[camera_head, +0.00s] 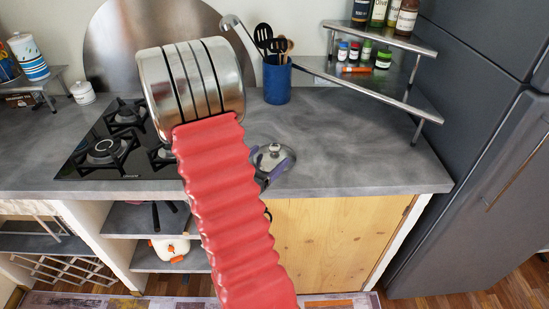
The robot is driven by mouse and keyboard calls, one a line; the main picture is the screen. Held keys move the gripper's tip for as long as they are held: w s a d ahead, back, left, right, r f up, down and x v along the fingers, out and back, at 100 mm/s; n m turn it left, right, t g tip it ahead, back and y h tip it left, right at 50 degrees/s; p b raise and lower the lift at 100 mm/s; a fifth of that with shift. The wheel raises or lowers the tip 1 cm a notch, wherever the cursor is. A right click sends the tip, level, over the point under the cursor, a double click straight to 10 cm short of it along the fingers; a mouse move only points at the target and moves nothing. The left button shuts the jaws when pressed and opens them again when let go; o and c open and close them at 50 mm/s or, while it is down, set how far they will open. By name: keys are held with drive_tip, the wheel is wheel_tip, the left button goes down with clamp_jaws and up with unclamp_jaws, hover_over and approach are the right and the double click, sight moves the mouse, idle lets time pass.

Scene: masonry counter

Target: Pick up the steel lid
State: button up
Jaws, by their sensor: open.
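The steel lid (268,157) lies on the grey counter, right of the cooktop. The rest of my gripper is hidden behind the arm. It is open, and I see no grip on the lid. Whether it touches the lid I cannot tell.
A black gas cooktop (90,160) lies to the left. A blue utensil pot (277,84) stands behind the lid, and a metal corner shelf (400,98) with jars stands at the back right. The counter (360,150) right of the lid is clear. A dark fridge (470,150) bounds the right.

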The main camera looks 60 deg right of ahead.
sight(273, 154)
drive_tip(key=shift+x, duration=2.45)
drive_tip(key=shift+f, duration=0.1)
drive_tip(key=shift+c, duration=0.5)
